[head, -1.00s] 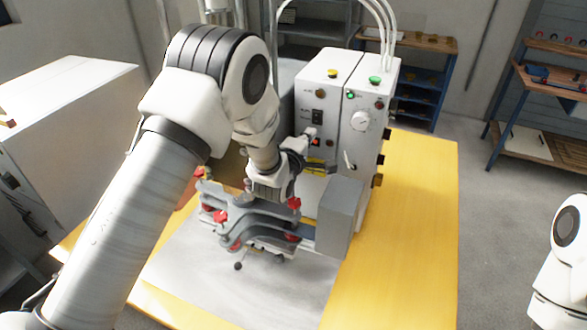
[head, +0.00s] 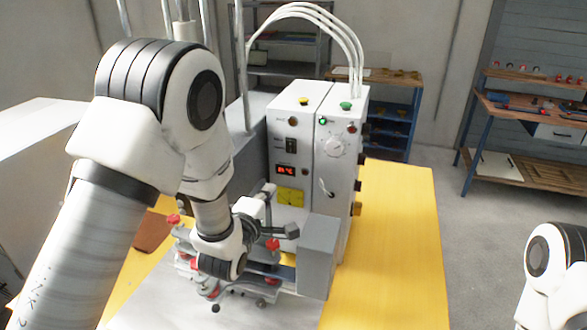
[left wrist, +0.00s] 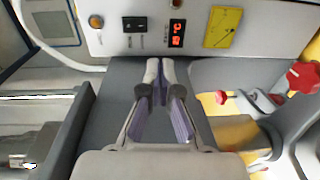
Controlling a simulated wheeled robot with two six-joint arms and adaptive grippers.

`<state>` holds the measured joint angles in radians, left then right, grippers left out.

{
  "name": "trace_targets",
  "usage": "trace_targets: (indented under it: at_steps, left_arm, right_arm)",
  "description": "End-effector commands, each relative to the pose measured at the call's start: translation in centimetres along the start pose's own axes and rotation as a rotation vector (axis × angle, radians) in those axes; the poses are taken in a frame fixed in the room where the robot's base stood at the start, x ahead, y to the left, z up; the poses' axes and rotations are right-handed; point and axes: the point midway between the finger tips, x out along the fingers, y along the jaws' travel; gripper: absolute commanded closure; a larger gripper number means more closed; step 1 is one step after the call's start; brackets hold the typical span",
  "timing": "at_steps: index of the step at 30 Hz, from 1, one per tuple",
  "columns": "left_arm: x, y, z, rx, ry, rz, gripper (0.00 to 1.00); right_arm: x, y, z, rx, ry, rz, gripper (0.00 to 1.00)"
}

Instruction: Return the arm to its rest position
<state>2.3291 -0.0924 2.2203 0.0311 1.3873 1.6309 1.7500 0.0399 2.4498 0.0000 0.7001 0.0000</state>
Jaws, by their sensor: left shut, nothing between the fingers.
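My left arm comes in from the left in the head view and bends down over the clamp fixture in front of the white welding machine (head: 300,150). My left gripper (head: 269,190) is near the machine's front panel, below the red display. In the left wrist view the gripper (left wrist: 159,66) has its two pale fingertips close together with nothing between them. Its fingers point towards the panel, and I cannot tell the exact gap to it. Part of my right arm shows at the right edge of the head view; its gripper is out of view.
The grey clamp fixture with red knobs (head: 272,244) lies under my left wrist, with a grey box (head: 317,250) at its right. The yellow table (head: 395,230) is clear on the right. White hoses (head: 330,22) arch above the machine. Workbenches stand behind.

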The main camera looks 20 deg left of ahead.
Motion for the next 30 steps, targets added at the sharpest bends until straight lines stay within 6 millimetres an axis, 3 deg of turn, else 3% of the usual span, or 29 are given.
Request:
trace_targets:
  at_steps: [2, 5, 8, 11, 15, 18, 21, 25, 27, 30]
  left_arm:
    - [0.0, -0.3, 0.0, 0.005, 0.000, -0.006, 1.00]
    - [-0.5, -2.8, -0.2, 0.062, 0.003, -0.068, 1.00]
    - [-2.0, -8.8, -0.7, 0.212, -0.009, -0.222, 1.00]
    - [-5.4, -16.9, -1.3, 0.427, -0.071, -0.444, 1.00]
    - [-12.7, -27.6, -1.9, 0.733, -0.274, -0.758, 1.00]
    - [-19.4, -33.9, -2.1, 0.924, -0.503, -0.955, 1.00]
    - [-26.2, -38.1, -2.1, 1.066, -0.765, -1.093, 1.00]
    - [-32.1, -40.5, -2.0, 1.157, -1.025, -1.171, 1.00]
    - [-33.5, -40.9, -1.9, 1.176, -1.093, -1.182, 1.00]
    - [-33.9, -40.9, -1.9, 1.184, -1.116, -1.183, 1.00]
  right_arm:
    - [0.0, 0.0, 0.0, 0.000, 0.000, 0.000, 0.00]
    - [0.3, 0.0, 0.0, 0.000, 0.000, 0.000, 0.00]
    - [0.9, 0.0, 0.0, 0.000, 0.000, 0.000, 0.00]
    - [1.6, 0.0, 0.0, 0.000, 0.000, 0.000, 0.00]
    - [2.5, 0.0, 0.0, 0.000, 0.000, 0.000, 0.00]
    - [3.2, 0.0, 0.0, 0.000, 0.000, 0.000, 0.00]
    - [3.7, 0.0, 0.0, 0.000, 0.000, 0.000, 0.00]
    - [4.0, 0.0, 0.0, 0.000, 0.000, 0.000, 0.00]
    - [4.1, 0.0, 0.0, 0.000, 0.000, 0.000, 0.00]
    - [4.0, 0.0, 0.0, 0.000, 0.000, 0.000, 0.00]
